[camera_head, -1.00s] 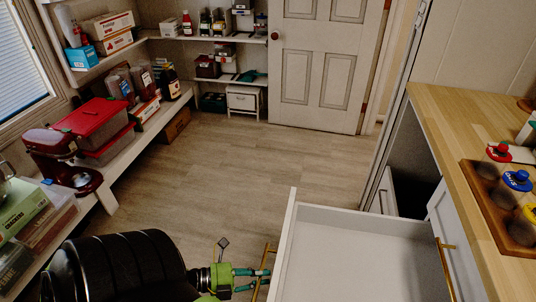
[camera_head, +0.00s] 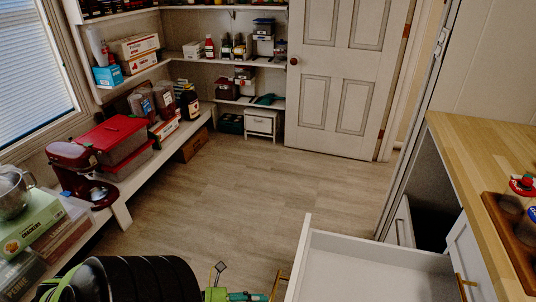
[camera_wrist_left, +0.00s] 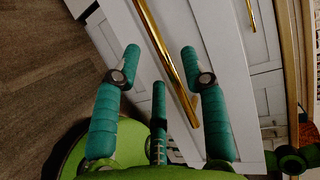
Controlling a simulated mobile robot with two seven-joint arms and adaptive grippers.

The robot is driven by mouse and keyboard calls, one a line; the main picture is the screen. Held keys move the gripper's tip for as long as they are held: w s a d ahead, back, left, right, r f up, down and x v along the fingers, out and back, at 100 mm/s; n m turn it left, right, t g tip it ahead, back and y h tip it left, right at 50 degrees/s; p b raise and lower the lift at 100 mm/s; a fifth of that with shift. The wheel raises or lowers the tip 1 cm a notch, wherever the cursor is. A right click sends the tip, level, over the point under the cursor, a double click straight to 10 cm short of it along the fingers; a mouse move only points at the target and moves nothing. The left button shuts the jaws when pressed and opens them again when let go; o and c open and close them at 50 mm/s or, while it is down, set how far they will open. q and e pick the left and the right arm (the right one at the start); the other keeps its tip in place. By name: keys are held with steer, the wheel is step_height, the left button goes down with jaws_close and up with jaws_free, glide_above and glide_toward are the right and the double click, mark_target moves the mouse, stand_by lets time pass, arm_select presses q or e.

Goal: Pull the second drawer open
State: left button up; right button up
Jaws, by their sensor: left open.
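An open white drawer (camera_head: 365,272) juts out at the bottom right of the head view. Its gold bar handle (camera_head: 277,287) shows at its left end. In the left wrist view the gold handle (camera_wrist_left: 165,58) runs diagonally across the white drawer front (camera_wrist_left: 245,110). My left gripper (camera_wrist_left: 160,62) is open, its teal fingers on either side of the handle and apart from each other. It also shows partly at the bottom edge of the head view (camera_head: 245,296). Whether the fingers touch the handle is unclear. A green and black part, perhaps my right gripper (camera_wrist_left: 291,159), shows at the wrist view's right edge.
A wooden counter (camera_head: 480,165) with a wooden holder of jars (camera_head: 518,235) stands at the right. A low shelf (camera_head: 120,190) with a red mixer (camera_head: 80,172) runs along the left. The floor (camera_head: 230,205) between is clear; a white door (camera_head: 350,70) stands behind.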

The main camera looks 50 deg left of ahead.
arm_select(q)
steer(key=v, duration=0.8)
steer(key=shift+a, duration=0.1)
